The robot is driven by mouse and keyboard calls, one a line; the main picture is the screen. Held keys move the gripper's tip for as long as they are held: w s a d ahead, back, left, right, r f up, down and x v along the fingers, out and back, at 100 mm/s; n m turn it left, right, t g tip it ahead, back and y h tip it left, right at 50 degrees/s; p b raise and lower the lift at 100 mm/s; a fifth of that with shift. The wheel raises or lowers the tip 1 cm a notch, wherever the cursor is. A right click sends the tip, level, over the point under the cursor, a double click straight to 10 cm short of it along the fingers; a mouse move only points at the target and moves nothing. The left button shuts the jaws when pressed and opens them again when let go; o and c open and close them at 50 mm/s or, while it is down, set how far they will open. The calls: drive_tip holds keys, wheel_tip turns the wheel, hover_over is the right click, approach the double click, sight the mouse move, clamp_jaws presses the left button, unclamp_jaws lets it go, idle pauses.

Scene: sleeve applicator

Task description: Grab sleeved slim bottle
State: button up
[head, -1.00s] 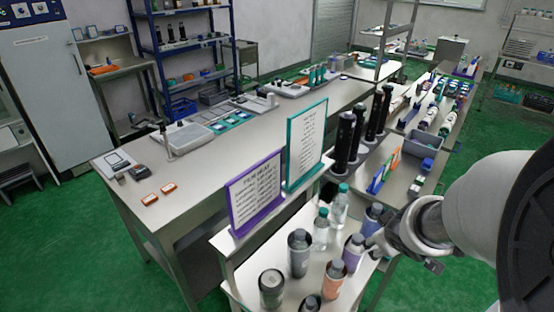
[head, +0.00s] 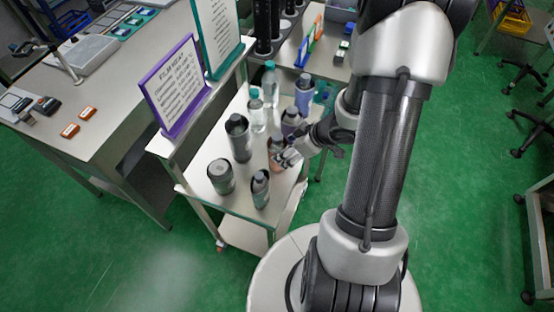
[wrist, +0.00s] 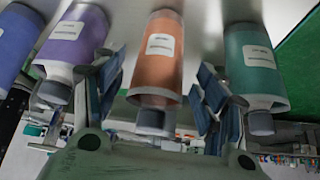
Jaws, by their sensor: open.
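A slim bottle in an orange sleeve with a white label and grey cap (wrist: 160,50) is in the middle of the wrist view, between my open fingers (wrist: 157,85), with gaps on both sides. In the wrist view, a purple-sleeved bottle (wrist: 72,48) is left of it and a green-sleeved one (wrist: 254,66) right, each close to a finger. A blue-sleeved bottle (wrist: 14,45) is cut off at the far left. In the head view my gripper (head: 283,157) is at the orange bottle (head: 274,146), which it partly hides. The bottles stand on a small cart (head: 204,190).
Two clear teal-capped bottles (head: 257,112), a tall dark container (head: 238,140) and a wide jar (head: 221,177) share the cart. The green floor in front is free.

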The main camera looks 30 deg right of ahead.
drive_tip(key=b+x, duration=0.4)
drive_tip(key=x, duration=0.3)
drive_tip(key=shift+w+a+f+b, duration=0.15)
drive_tip(key=shift+f+b, duration=0.2)
drive_tip(key=shift+b, duration=0.05)
drive_tip(key=shift+r, duration=0.1)
drive_tip(key=shift+c, duration=0.3)
drive_tip(key=c, duration=1.3)
drive_tip(key=shift+r, duration=0.1)
